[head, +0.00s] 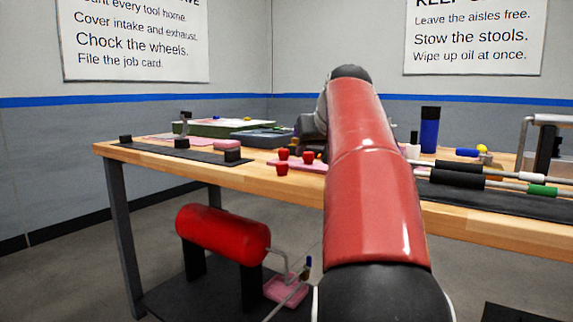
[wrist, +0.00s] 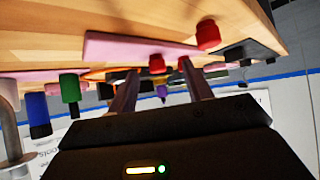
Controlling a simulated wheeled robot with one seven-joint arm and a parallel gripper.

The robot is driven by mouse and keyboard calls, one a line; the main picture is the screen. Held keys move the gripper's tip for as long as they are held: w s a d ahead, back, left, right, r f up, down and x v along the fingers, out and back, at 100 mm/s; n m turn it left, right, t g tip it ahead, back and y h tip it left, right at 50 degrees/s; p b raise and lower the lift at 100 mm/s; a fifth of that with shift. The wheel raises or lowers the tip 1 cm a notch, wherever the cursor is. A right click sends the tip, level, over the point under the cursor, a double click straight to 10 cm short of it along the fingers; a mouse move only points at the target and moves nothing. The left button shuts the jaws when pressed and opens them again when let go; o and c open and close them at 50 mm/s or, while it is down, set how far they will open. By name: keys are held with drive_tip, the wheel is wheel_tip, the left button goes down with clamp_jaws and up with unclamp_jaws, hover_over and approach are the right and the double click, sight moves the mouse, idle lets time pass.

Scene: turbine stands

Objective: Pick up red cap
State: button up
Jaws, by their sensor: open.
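In the head view three small red caps sit close together near the table's front edge: a left rear one (head: 283,153), a right one (head: 308,157) and a front one (head: 282,168). The pink mat (head: 312,166) lies by them. In the wrist view the picture is upside down. My gripper (wrist: 160,72) is open, and one red cap (wrist: 157,63) shows between its fingertips. Another red cap (wrist: 207,34) stands clear to the right, near the table edge. I cannot tell how far the fingers are from the caps. My arm hides most of the gripper in the head view.
The wooden table (head: 250,178) also holds a blue bottle (head: 429,130), dark strips, and rods with black and green grips (head: 543,190) at right. A green case (head: 225,127) stands behind at left. A red tank (head: 222,235) stands below the table.

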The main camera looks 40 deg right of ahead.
sight(309, 153)
drive_tip(key=shift+w+d+r, duration=0.15)
drive_tip(key=shift+d, duration=0.6)
drive_tip(key=shift+w+d, duration=0.25)
drive_tip(key=w, duration=0.2)
drive_tip(key=w+d+f, duration=0.1)
drive_tip(key=w+f, duration=0.1)
drive_tip(key=w, duration=0.1)
drive_tip(key=shift+w+d+f, duration=0.25)
drive_tip(key=shift+w+d, duration=0.05)
drive_tip(key=shift+w, duration=0.05)
drive_tip(key=shift+w+d+f, duration=0.15)
drive_tip(key=shift+w+f, duration=0.15)
drive_tip(key=shift+w, duration=0.05)
clamp_jaws()
